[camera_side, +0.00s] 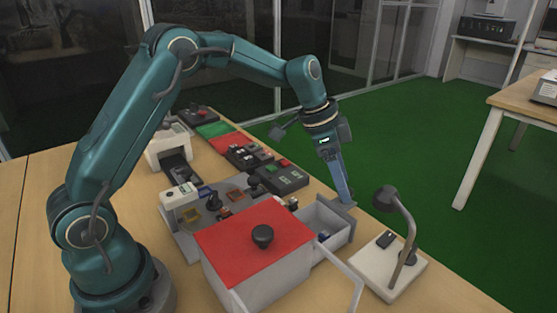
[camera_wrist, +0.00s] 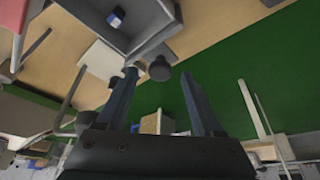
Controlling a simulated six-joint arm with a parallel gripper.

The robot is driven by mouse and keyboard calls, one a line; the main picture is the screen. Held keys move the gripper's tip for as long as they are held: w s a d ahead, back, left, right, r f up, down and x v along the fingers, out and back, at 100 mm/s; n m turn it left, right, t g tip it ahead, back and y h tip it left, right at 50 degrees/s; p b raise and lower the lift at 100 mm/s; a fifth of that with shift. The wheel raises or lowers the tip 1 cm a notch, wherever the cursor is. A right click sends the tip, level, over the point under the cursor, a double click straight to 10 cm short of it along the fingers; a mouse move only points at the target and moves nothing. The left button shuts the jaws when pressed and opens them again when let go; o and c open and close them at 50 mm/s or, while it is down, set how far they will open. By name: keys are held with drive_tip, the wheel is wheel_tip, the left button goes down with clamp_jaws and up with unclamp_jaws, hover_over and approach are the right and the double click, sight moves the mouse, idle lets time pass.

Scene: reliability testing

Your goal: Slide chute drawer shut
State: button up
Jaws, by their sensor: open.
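The chute drawer (camera_side: 332,222) is a grey open-topped tray, pulled out from the right side of a grey box with a red top (camera_side: 228,238). A small blue item lies inside it. The drawer also shows at the top of the wrist view (camera_wrist: 150,38), with the blue item (camera_wrist: 116,18) in it. My gripper (camera_side: 347,204) is at the drawer's outer far end, pointing down; contact is unclear. In the wrist view my gripper (camera_wrist: 158,74) has its two fingers apart with nothing held. A dark round part (camera_wrist: 160,69) shows between the fingertips.
A lamp-like stand with a pale base (camera_side: 378,268) and bent grey arm stands just right of the drawer. A pale frame (camera_side: 346,278) sticks out from the box's front. A black knob (camera_side: 262,236) tops the box. Control panels (camera_side: 282,177) stand behind.

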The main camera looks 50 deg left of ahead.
drive_tip(key=shift+w+d+f, duration=0.15)
drive_tip(key=shift+f, duration=0.35)
clamp_jaws()
drive_tip(key=shift+r, duration=0.1)
idle(1.0)
